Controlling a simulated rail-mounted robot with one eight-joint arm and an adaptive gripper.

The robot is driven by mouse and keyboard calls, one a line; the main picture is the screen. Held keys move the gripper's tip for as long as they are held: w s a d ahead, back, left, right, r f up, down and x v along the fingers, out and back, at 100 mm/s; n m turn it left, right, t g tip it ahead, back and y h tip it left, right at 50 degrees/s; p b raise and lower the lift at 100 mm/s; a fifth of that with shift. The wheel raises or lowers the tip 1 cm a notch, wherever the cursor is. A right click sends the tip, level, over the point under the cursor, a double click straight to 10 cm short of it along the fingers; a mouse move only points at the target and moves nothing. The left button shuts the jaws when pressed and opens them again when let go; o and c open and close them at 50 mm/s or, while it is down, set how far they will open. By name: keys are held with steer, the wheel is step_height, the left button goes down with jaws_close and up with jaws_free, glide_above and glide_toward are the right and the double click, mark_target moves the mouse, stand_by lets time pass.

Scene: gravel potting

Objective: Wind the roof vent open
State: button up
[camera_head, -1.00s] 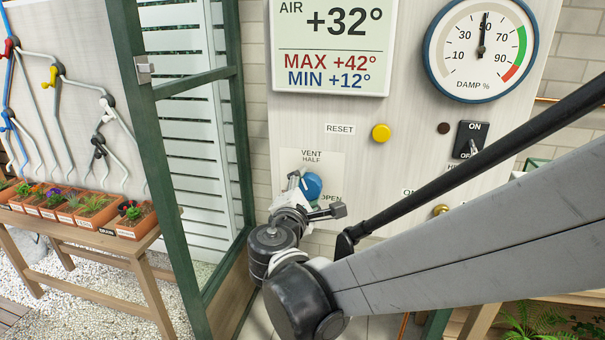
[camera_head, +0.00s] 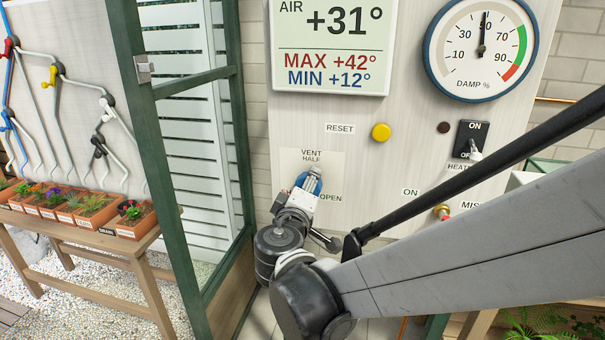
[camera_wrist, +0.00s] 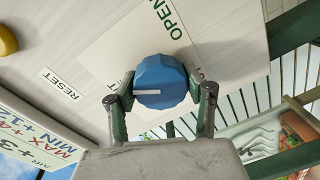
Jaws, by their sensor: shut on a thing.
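The blue vent knob (camera_head: 312,176) sits on a pale plate on the wall panel, with VENT and HALF printed above it and OPEN to its right in the head view. My gripper (camera_wrist: 162,94) is shut on the knob, one finger on each side, as the wrist view shows. The knob (camera_wrist: 160,74) has a white pointer mark that points left in the wrist view, away from the OPEN label (camera_wrist: 168,18) at the top. My wrist hides part of the knob and plate in the head view. The roof vent is not in view.
A yellow RESET button (camera_head: 381,132), heater switch (camera_head: 470,139), air display (camera_head: 333,40) and damp dial (camera_head: 481,50) share the panel. A green-framed glass door (camera_head: 205,180) stands close on the left. Beyond it is a bench with potted plants (camera_head: 134,228).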

steer(key=m, duration=1.1)
steer(key=shift+b, duration=0.35)
stand_by(0.4)
steer(key=o, duration=1.2)
steer(key=v, duration=1.2)
steer(key=shift+d+f, duration=0.15)
steer(key=shift+f, duration=0.05)
